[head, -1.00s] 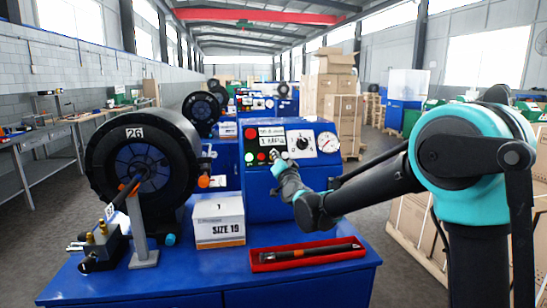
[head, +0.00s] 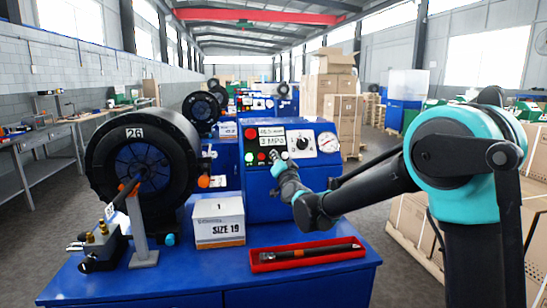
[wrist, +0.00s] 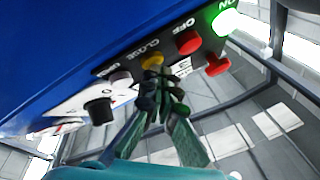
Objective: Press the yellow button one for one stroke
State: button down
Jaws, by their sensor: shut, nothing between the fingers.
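The yellow button (wrist: 152,62) under the word CLOSE is on the sloped control panel of the blue machine (head: 285,205). In the wrist view it shows just beyond my fingertips, which cover its lower part. My gripper (wrist: 160,88) is shut and empty, its tips together and pointing at the button. I cannot tell whether they touch it. In the head view my gripper (head: 279,163) is in front of the panel, and the yellow button is largely hidden behind it.
Beside the yellow button are a red OFF button (wrist: 188,42), a lit green ON button (wrist: 226,22), another red button (wrist: 217,66), a pale button (wrist: 122,80) and a black knob (wrist: 100,111).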

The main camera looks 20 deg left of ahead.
jog(key=shift+s+r, duration=0.1)
jog(key=shift+s+d+r, duration=0.35)
jog(key=shift+s+r, duration=0.05)
jog(key=shift+s, duration=0.1)
jog(key=shift+s+d+r, duration=0.55)
jog(key=shift+s+r, duration=0.15)
jog(key=shift+s, duration=0.2)
jog(key=shift+s+d+r, duration=0.55)
jog(key=shift+s+r, duration=0.15)
jog(key=shift+s, duration=0.2)
dwell(0.9)
jog(key=s+d+f+n+g+h, duration=0.2)
jog(key=d+f+g+h, duration=0.1)
jog(key=d+f, duration=0.85)
jog(key=s+d+f+n+g+h, duration=0.1)
jog(key=s+d+f+g+h, duration=0.2)
jog(key=d+f, duration=0.85)
jog(key=s+d+f+g+h, duration=0.2)
jog(key=s+d+f, duration=0.3)
jog(key=s+d, duration=0.2)
jog(key=s+d+f+m+g+h, duration=0.1)
jog(key=s+d+f+g+h, duration=0.1)
jog(key=s+d+f, duration=0.2)
jog(key=s+d+f+m+g+h, duration=0.1)
jog(key=s+d+f, duration=0.4)
jog(key=s+d, duration=0.5)
jog(key=d+g+h, duration=0.1)
jog(key=d, duration=0.5)
jog(key=shift+s+f, duration=0.25)
jog(key=shift+f, duration=0.05)
